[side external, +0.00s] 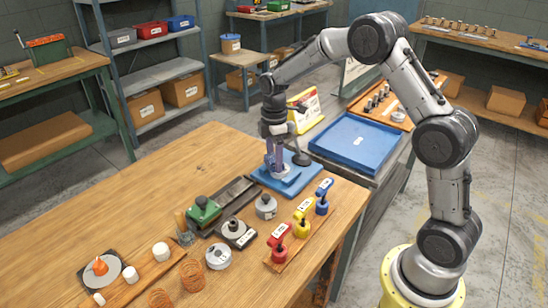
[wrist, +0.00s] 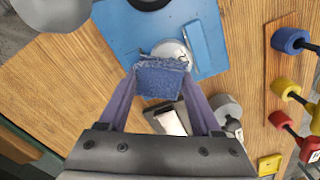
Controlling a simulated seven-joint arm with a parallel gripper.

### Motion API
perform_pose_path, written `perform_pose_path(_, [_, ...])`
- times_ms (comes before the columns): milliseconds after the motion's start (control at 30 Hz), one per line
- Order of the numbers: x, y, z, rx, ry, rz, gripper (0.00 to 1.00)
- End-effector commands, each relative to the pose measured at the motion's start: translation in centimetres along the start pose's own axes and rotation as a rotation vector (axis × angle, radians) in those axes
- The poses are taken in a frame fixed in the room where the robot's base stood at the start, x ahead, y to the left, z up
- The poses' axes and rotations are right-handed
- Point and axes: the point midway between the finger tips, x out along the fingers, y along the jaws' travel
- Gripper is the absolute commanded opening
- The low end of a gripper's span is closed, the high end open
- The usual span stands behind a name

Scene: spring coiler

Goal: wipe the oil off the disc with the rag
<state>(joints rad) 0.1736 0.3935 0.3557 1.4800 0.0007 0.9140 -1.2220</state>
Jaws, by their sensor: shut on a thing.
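My gripper (side external: 275,162) points down over the blue plate (side external: 262,180) near the table's right edge. In the wrist view its two purple fingers are shut on a fuzzy blue rag (wrist: 160,80). The pale grey disc (wrist: 172,49) sits on the blue plate (wrist: 122,32), partly hidden behind the rag. The disc also shows low beside the fingertips in the side view (side external: 280,172). I cannot tell whether the rag touches it. Thin dark marks show around the rag's upper edge; I cannot tell if they are oil.
A blue bar (wrist: 199,45) stands close beside the disc. Red, yellow and blue handled clamps (side external: 303,218) stand on a wooden strip in front. A green-topped tool (side external: 203,212) and grey round parts are nearby. The table's far left is clear.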

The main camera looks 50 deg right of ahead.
Motion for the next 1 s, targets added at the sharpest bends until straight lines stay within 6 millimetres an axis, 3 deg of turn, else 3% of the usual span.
perform_pose_path(300, [0.0, 0.6, 0.9, 0.0, -0.001, -0.001, 0.13])
perform_pose_path(733, [0.0, -0.1, -0.3, -0.001, 0.0, 0.001, 0.13])
perform_pose_path(1000, [0.0, 0.1, -0.1, 0.001, 0.0, 0.001, 0.13])
